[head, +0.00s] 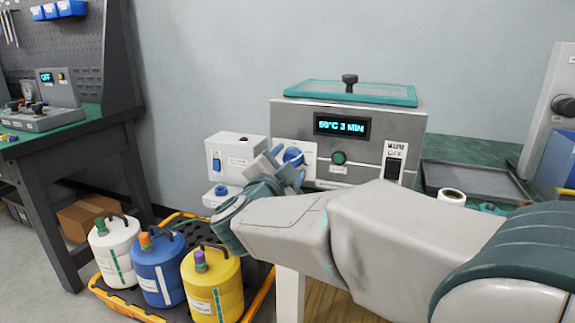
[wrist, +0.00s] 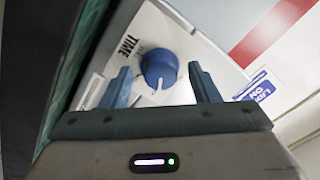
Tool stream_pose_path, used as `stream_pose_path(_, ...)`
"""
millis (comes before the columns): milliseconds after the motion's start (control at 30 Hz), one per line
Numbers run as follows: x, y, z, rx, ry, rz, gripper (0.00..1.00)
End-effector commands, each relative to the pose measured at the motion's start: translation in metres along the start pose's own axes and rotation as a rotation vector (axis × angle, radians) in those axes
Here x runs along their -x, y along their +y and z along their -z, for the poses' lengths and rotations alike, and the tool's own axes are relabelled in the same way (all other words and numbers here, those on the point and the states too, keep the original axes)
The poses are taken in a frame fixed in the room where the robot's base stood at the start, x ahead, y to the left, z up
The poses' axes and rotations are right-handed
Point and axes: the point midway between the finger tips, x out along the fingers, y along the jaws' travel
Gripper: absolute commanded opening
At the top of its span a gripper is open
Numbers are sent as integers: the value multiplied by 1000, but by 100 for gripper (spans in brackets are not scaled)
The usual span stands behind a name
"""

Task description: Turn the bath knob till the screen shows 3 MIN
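The bath (head: 300,115) is a grey box with a teal lid on the bench. Its screen (head: 342,126) reads "3 MIN" beside a temperature that looks like 50°C or 60°C. The blue bath knob (head: 293,156) is on the front panel, partly hidden by my gripper (head: 284,163). In the wrist view the knob (wrist: 159,69) sits beside the word TIME, with a white pointer mark. My gripper (wrist: 165,85) is open, one finger on each side of the knob, with visible gaps between fingers and knob.
A green button (head: 338,158) and a black switch (head: 393,168) are on the bath's front. A white unit (head: 236,150) stands to its left. White, blue and yellow jugs (head: 212,285) stand on a tray below. A tape roll (head: 452,196) lies at right.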

Motion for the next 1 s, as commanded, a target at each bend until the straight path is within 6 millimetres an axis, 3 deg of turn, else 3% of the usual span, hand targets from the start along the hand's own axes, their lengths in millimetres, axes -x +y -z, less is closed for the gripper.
stream_pose_path(267, 14, -2, 1, -1, -1, 1, 55)
stream_pose_path(700, 108, -2, 1, 0, -2, 2, 55)
stream_pose_path(1000, 137, 0, 0, 1, -1, 0, 55)
